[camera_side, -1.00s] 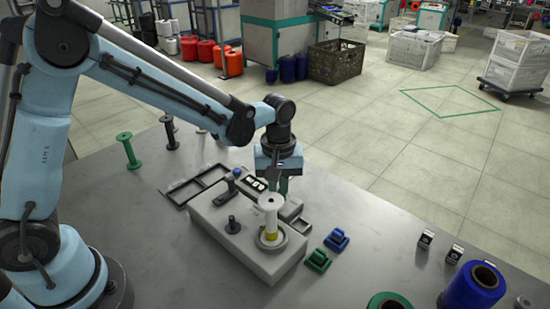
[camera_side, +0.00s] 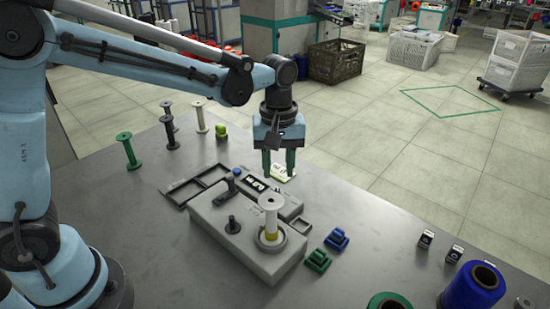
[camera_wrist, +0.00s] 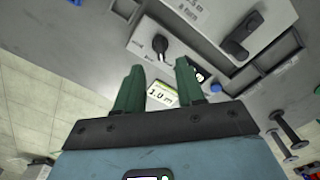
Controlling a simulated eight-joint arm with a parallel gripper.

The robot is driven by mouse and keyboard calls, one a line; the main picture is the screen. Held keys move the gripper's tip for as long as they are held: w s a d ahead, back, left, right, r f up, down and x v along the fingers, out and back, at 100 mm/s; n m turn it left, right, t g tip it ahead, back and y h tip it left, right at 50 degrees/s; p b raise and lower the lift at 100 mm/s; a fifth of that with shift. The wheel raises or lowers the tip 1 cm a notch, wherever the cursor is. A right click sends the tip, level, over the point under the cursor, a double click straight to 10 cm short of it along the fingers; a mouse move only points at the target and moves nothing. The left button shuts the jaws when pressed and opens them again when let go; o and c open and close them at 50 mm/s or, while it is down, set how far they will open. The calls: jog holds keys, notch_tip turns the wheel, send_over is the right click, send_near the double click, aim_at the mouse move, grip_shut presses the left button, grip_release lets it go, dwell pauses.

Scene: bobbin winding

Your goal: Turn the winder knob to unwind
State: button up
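My gripper (camera_side: 279,173) hangs above the far side of the winder with its two green fingers apart and nothing between them. In the wrist view the open fingers (camera_wrist: 158,68) point toward a black knob (camera_wrist: 160,46) on a light grey control box (camera_wrist: 190,58), apart from it as far as I can tell. The side view does not show this knob clearly. The grey winder base (camera_side: 222,226) carries an upright white bobbin (camera_side: 270,207) with a yellow band low on it. A small lit display (camera_wrist: 162,93) seems to read 1.0.
Upright spools, including a green one (camera_side: 129,150), stand at the back left.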

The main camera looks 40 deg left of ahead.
jog(key=shift+r, duration=2.65)
jog(key=s+a+f+m+t, duration=0.1)
jog(key=s+a+m+t, duration=0.6)
jog(key=s, duration=0.4)
jog(key=shift+s+a+m, duration=0.4)
jog(key=shift+a+m, duration=0.1)
jog(key=shift+m, duration=0.6)
